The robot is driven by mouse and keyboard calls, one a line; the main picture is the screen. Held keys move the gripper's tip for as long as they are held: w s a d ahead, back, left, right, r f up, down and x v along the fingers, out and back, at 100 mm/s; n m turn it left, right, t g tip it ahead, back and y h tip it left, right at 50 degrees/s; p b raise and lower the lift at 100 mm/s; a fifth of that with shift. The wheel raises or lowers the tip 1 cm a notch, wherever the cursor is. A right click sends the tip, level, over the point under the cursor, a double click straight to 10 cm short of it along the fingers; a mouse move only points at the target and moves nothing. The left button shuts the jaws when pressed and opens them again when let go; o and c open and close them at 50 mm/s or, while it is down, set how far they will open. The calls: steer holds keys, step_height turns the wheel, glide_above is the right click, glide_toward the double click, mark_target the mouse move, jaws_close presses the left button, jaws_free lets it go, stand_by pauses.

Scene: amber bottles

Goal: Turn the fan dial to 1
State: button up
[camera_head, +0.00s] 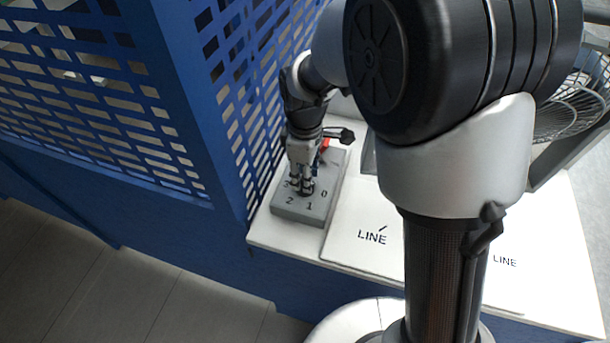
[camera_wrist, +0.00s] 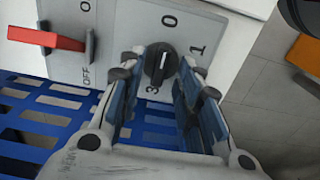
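The fan dial (camera_wrist: 158,66) is a round black knob on a light grey control box (camera_head: 288,208) marked 0, 1, 2 and 3. In the wrist view its pale pointer mark lies roughly toward the 0. My gripper (camera_wrist: 161,72) is open, with one blue-grey finger on each side of the dial and visible gaps between them. In the head view my gripper (camera_head: 303,187) is down at the box and hides most of the dial. The 2 is hidden in the wrist view.
A red switch lever (camera_wrist: 48,39) beside OFF lettering sits on the same box. A blue perforated panel (camera_head: 190,60) stands close on the left. A wire-caged fan (camera_head: 572,105) is at the right. White plates marked LINE (camera_head: 350,255) lie right of the box.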

steer(key=shift+f, duration=0.75)
steer(key=shift+c, duration=0.3)
jaws_close()
